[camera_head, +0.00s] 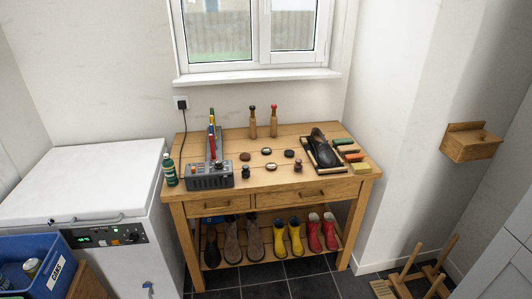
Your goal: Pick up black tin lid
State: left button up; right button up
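Several small round tins or lids lie on the wooden bench top. A black-looking one (289,153) lies to the right of the group, left of the shoe tray. Neither of my grippers shows in this view.
The bench (270,180) also holds small dark bottles (298,166), wooden-handled tools (252,122), a grey device (209,176), a green bottle (170,172) and a tray with a black shoe (322,148). A white chest freezer (85,180) stands left. Several boots and shoes fill the shelf below.

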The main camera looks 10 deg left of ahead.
aim_at(266, 151)
jog(key=i+l, duration=0.15)
jog(key=i, duration=0.3)
jog(key=i+l, duration=0.1)
jog(key=i, duration=0.35)
